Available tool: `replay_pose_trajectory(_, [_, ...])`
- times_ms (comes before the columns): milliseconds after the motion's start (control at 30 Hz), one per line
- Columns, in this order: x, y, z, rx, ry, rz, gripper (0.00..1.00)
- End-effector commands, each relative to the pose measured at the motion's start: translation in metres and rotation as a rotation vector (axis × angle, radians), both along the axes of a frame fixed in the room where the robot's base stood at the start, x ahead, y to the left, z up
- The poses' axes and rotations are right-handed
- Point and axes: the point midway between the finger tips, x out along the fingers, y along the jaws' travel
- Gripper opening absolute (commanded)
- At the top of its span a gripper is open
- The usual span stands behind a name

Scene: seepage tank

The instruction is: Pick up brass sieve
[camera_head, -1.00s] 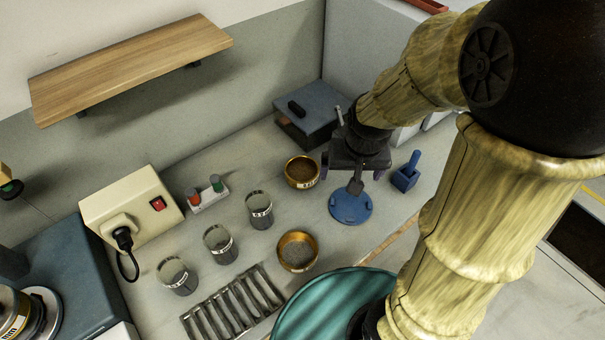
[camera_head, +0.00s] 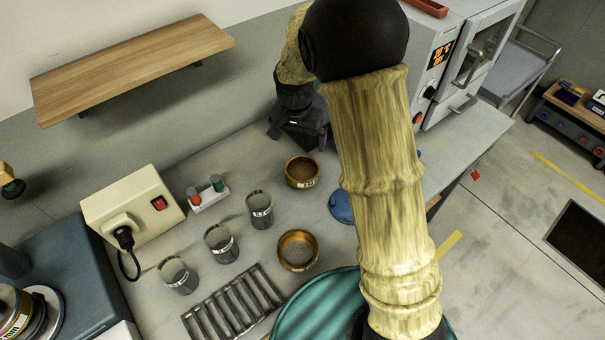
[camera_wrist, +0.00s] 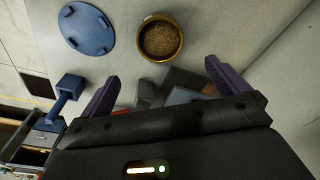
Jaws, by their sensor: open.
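Two brass sieves show in the head view. The far brass sieve (camera_head: 301,172) stands on the bench just in front of my gripper (camera_head: 299,142), with brown grains inside. The near brass sieve (camera_head: 297,250) stands closer, beside the metal rack, with grey contents. In the wrist view, one brass sieve with brown grains (camera_wrist: 160,38) lies beyond and between my fingertips, beside the blue disc (camera_wrist: 87,28). My gripper's jaws (camera_wrist: 162,70) are apart, with no sieve between them.
A ribbed metal rack (camera_head: 232,306) and teal round top (camera_head: 318,307) are nearer. The blue disc is partly hidden by my arm. A blue tool (camera_wrist: 68,88) shows left in the wrist view. A wooden shelf (camera_head: 130,68) hangs above.

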Motion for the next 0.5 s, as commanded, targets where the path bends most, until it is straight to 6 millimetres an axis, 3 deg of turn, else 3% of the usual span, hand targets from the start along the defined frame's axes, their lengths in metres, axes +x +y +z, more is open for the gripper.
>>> replay_pose_trajectory(500, [0.008,-0.005,-0.084,-0.002,0.006,0.001,1.0])
